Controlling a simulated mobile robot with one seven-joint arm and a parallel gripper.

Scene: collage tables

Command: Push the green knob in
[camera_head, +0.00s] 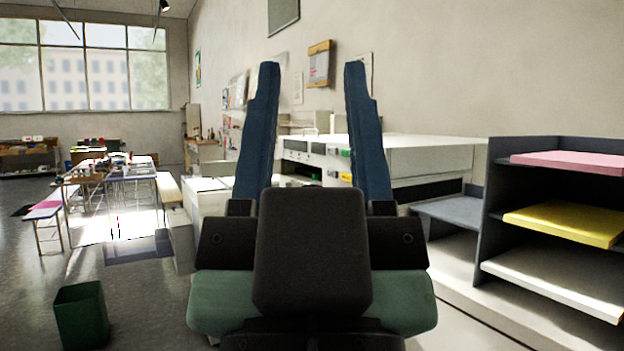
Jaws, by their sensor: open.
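My gripper (311,68) fills the middle of the view, its two blue fingers upright and wide apart with nothing between them. A long white cabinet-like unit (430,158) stands beyond it along the right wall. On the unit's front, seen between the fingers, is a small green spot (345,152) close to the right finger, which may be the green knob. A yellow spot (346,177) sits below it, and another greenish spot (316,177) lies lower left. All are far off, apart from the gripper and too small to make out. The fingers hide parts of the unit.
A dark shelf rack (487,235) with pink (575,162), yellow (565,223) and white (555,283) stacks stands close at right. A green bin (80,315) is on the floor at lower left. Cluttered tables (130,172) stand at far left. Open floor lies between bin and tables.

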